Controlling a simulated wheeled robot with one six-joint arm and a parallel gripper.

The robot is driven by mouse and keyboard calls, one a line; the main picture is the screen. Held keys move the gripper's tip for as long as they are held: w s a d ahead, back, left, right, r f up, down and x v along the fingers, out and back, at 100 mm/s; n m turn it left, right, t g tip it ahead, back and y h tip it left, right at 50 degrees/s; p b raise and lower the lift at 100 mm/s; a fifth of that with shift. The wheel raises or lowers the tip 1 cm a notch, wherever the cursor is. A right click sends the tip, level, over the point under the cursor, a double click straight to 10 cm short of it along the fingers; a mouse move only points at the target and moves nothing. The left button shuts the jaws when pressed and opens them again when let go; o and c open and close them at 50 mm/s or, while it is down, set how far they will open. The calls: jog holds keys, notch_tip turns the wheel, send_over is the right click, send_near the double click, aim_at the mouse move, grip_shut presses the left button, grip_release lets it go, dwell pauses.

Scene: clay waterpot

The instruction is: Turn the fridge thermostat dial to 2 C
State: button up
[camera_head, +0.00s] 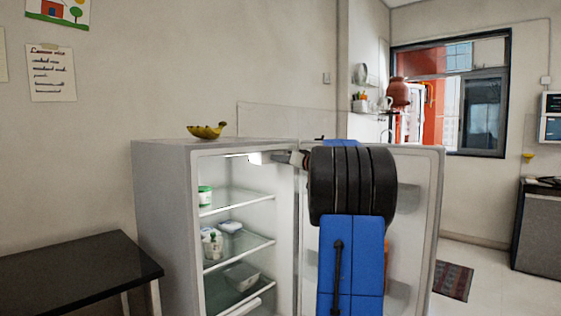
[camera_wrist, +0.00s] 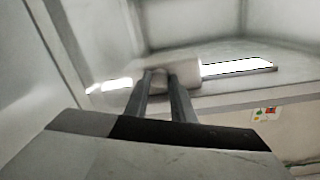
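The fridge (camera_head: 165,215) stands with its door (camera_head: 437,220) open to the right. A pale thermostat housing (camera_head: 255,158) is at the top inside the fridge; in the wrist view the housing (camera_wrist: 187,73) lies straight ahead of my fingers. My gripper (camera_head: 294,158) reaches the upper right of the fridge opening. In the wrist view my gripper's two dark fingers (camera_wrist: 161,80) are close together, with a small pale dial (camera_wrist: 160,76) filling the gap between their tips. The dial's marks and setting are not readable. My arm hides part of the door.
Glass shelves (camera_head: 238,200) hold several small containers, including a green-and-white jar (camera_head: 205,196). A black table (camera_head: 75,275) stands at the left. A bright lamp strip (camera_wrist: 238,68) is beside the housing.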

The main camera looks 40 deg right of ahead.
grip_shut()
jog(key=shift+m, duration=1.5)
jog(key=o, duration=0.7)
grip_release()
jog(key=shift+o, duration=0.2)
jog(key=s, duration=1.7)
jog(key=shift+s+r, duration=0.2)
